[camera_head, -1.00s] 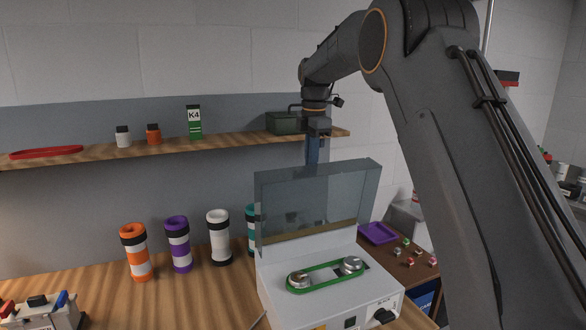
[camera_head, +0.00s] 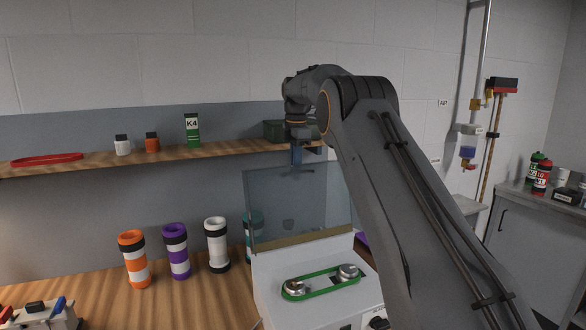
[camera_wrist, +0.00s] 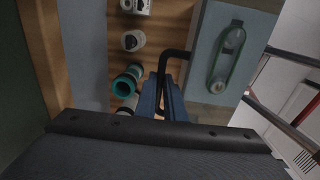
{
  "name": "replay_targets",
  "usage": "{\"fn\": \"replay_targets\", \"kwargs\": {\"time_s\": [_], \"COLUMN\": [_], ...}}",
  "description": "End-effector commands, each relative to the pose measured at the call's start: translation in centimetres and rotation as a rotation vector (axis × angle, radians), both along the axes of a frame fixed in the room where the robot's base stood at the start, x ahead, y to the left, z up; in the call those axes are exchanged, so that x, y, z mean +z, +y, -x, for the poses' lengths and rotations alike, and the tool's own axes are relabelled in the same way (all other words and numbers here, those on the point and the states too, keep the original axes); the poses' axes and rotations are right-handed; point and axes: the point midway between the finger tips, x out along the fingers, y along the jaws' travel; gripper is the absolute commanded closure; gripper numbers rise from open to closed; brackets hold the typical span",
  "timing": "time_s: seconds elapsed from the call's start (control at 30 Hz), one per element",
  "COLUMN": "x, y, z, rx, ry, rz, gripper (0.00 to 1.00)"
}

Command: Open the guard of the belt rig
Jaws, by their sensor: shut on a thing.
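The belt rig (camera_head: 270,292) is a white box on the bench with a green belt (camera_head: 320,282) around two silver pulleys. Its clear guard (camera_head: 298,205) stands raised, about upright, at the back of the rig, leaving the belt uncovered from above. My gripper (camera_head: 297,160) is at the guard's top edge. In the wrist view the blue fingers of my gripper (camera_wrist: 167,98) are shut on the black bar handle (camera_wrist: 176,54) of the guard. The belt also shows in the wrist view (camera_wrist: 228,58). The exact contact between fingers and handle is partly hidden.
Orange, purple and white banded tubes (camera_head: 176,251) stand left of the rig, and a teal one (camera_head: 256,228) is behind the guard. A wooden shelf (camera_head: 90,165) with small bottles and a green box (camera_head: 275,130) runs close behind my gripper.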

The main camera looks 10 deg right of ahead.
Motion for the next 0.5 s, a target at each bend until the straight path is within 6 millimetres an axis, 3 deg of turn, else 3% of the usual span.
{"fn": "replay_targets", "kwargs": {"time_s": [0.03, 0.27, 0.3, 0.4, 0.5], "x": [-0.1, -0.8, -0.9, -1.1, -0.9], "y": [-0.2, 0.1, 0.1, 0.3, 0.3], "z": [-0.9, -1.6, -1.7, -1.8, -1.4], "rx": [0.000, 0.004, 0.004, 0.005, 0.005], "ry": [-0.028, -0.023, -0.022, -0.020, -0.018], "rz": [0.004, 0.003, 0.003, 0.003, 0.002], "gripper": [1.00, 1.00, 0.89, 0.72, 0.68]}}
